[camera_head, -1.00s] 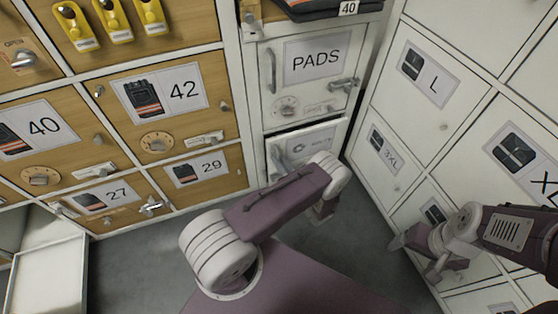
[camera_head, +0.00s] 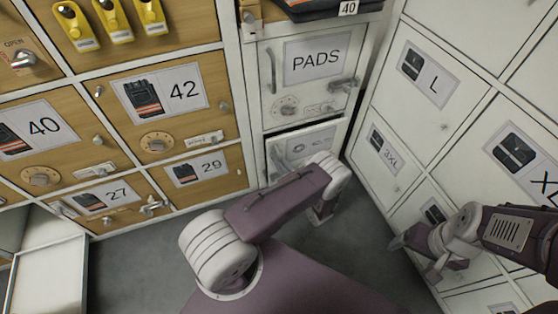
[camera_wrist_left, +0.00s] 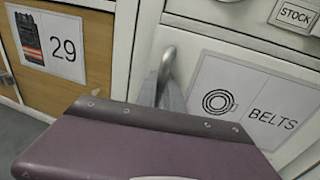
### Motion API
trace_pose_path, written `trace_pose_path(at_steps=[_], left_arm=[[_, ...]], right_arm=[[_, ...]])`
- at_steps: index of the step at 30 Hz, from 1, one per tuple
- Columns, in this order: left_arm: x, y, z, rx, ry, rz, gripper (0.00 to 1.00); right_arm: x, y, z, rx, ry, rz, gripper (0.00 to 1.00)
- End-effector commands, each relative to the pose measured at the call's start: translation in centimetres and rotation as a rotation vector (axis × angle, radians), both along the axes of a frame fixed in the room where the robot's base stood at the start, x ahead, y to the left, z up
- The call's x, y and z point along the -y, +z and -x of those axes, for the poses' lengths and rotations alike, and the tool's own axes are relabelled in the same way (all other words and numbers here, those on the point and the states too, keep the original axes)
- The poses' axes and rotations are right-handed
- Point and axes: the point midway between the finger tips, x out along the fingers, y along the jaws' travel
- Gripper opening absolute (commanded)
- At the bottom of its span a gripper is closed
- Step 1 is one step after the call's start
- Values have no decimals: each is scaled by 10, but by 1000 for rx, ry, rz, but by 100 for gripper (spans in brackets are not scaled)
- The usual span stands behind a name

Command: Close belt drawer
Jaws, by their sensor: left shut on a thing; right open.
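The white belt drawer (camera_head: 322,138) is low in the narrow middle cabinet, under the PADS door. Its BELTS label with a coiled-belt picture (camera_wrist_left: 225,103) shows clearly in the left wrist view. A dark line runs along its top edge in the head view; I cannot tell how far out it stands. My left gripper (camera_wrist_left: 163,88) is shut on the drawer's upright grey handle (camera_wrist_left: 167,62), at the left of its front. My purple arm link hides part of the drawer. My right gripper (camera_head: 419,257) is open and empty, in front of the lower right white lockers.
The PADS door (camera_head: 296,98) with its handle and dial is above. Wooden lockers (camera_head: 200,142) are at left, white size lockers (camera_head: 404,140) at right. A white open panel (camera_head: 48,275) stands out at lower left. Grey floor (camera_head: 140,262) is clear in front.

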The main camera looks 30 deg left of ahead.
Motion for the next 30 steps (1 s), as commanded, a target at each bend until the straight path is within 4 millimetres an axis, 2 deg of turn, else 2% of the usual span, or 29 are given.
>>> trace_pose_path(at_steps=[10, 19, 20, 21, 22, 30], left_arm=[[-31, -2, -25, -1, 3, 2, 0], [-33, 0, -28, 0, 1, 1, 0], [-33, 0, -28, 0, 1, 1, 17], [-33, 0, -28, 0, 1, 1, 28], [-33, 0, -28, 0, 1, 1, 33], [-31, 0, -27, 0, -1, 1, 33]], right_arm=[[0, -8, 0, 0, 0, 0, 82], [0, -7, 0, 0, 0, 0, 82], [0, -7, 0, 0, 0, 0, 82], [0, -7, 0, 0, 0, 0, 82], [0, -7, 0, 0, 0, 0, 82], [0, -6, 0, 0, 0, 0, 82]])
